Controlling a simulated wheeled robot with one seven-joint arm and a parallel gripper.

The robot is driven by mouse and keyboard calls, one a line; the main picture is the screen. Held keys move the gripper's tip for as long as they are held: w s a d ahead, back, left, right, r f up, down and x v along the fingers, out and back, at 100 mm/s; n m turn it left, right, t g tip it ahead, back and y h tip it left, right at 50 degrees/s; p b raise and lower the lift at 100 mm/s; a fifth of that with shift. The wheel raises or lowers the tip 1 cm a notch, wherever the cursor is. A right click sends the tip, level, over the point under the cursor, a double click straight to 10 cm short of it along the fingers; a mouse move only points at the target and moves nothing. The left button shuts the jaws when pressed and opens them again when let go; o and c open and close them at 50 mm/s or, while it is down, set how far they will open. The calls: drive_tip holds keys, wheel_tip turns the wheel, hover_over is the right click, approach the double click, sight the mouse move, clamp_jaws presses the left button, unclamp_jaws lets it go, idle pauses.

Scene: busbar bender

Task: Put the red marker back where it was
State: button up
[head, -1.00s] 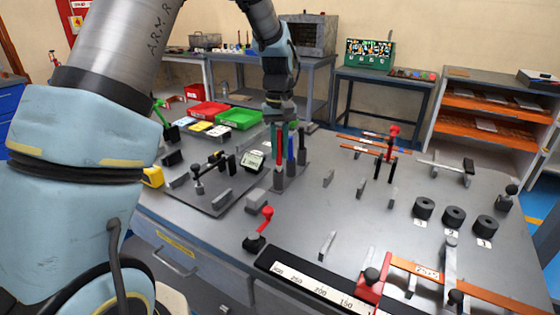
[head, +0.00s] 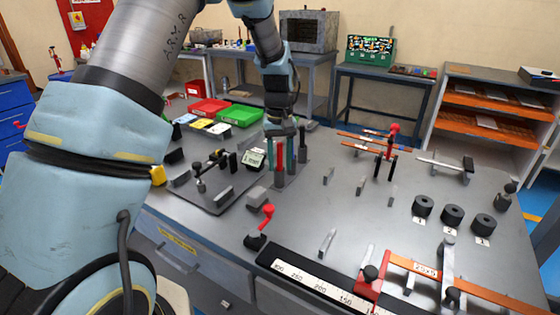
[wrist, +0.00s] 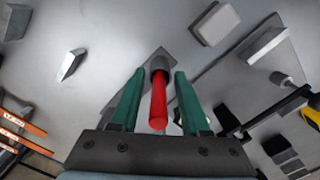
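The red marker (wrist: 158,105) stands between the two green fingers of my gripper (wrist: 157,82) in the wrist view, with a narrow gap on each side, so the gripper looks open around it. Its far end meets a dark grey round holder (wrist: 160,66) on the table side. In the head view the red marker (head: 280,156) stands upright above a grey post-like holder (head: 279,181), with the gripper fingers (head: 280,160) on both sides. My gripper hides the rest of the holder row.
A dark plate with a small bending tool (head: 215,163) lies left of the holder. A grey block (head: 257,193) and a red-handled lever (head: 265,222) are in front. Red (head: 208,106) and green (head: 240,115) trays lie behind. Open tabletop with small upright pieces lies to the right.

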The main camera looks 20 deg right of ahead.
drive_tip(key=r, duration=0.4)
drive_tip(key=r+b, duration=0.1)
drive_tip(key=r, duration=0.3)
drive_tip(key=r+b, duration=0.1)
drive_tip(key=r, duration=0.3)
drive_tip(key=shift+w+r, duration=0.15)
drive_tip(key=shift+w, duration=0.2)
drive_tip(key=s+a+f+n+t, duration=0.1)
drive_tip(key=a+f, duration=0.1)
drive_tip(key=a, duration=0.8)
drive_tip(key=s+a+f, duration=0.1)
drive_tip(key=a+f, duration=0.1)
drive_tip(key=a, duration=0.8)
drive_tip(key=shift+t, duration=0.6)
drive_tip(key=s+a+f, duration=0.1)
drive_tip(key=s+a, duration=0.2)
drive_tip(key=s+a+f, duration=0.1)
drive_tip(key=s+a, duration=0.1)
drive_tip(key=a, duration=0.2)
drive_tip(key=s+a+f, duration=0.1)
drive_tip(key=s+a, duration=0.2)
drive_tip(key=a, duration=0.1)
drive_tip(key=shift+s+a, duration=0.1)
drive_tip(key=shift+s, duration=0.25)
